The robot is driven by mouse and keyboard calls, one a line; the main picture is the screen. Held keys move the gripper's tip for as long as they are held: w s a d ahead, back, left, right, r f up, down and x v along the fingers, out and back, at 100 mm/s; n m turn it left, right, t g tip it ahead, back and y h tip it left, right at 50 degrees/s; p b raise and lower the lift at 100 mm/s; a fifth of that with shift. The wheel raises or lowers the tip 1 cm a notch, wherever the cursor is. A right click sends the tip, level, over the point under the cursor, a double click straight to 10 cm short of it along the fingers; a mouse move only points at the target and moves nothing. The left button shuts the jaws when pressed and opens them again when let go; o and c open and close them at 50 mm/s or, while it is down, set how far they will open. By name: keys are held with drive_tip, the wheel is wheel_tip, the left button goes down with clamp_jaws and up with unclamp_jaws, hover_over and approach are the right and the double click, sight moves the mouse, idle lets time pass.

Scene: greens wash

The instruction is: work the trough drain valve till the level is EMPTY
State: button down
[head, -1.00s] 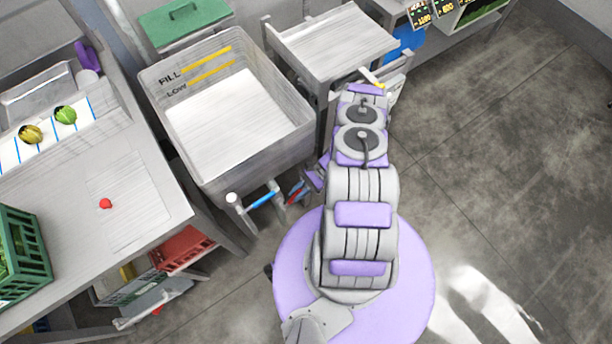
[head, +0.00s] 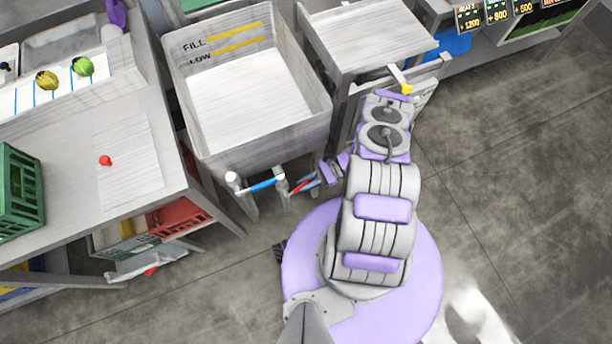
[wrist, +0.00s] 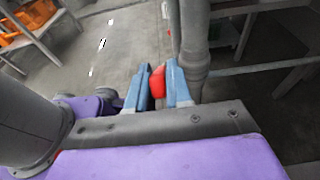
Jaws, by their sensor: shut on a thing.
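The grey trough (head: 322,92) has yellow FILL and LOW marks on its inner back wall. A pale surface lies below the LOW mark; I cannot tell whether it is water or bare bottom.
A grey table (head: 150,190) with a green crate (head: 22,195), a red item (head: 105,160) and two round greens stands at left. A grey side stand (head: 370,35) is right of the trough. Open floor (head: 500,180) lies to the right.

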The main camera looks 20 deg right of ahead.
drive_tip(key=c, duration=1.4)
unclamp_jaws()
drive_tip(key=shift+w+d+f, duration=0.1)
drive_tip(key=shift+d, duration=0.05)
drive_tip(key=shift+d, duration=0.15)
drive_tip(key=v, duration=1.7)
drive_tip(key=shift+d+b, duration=0.15)
drive_tip(key=shift+b, duration=0.2)
drive_tip(key=shift+c, duration=0.2)
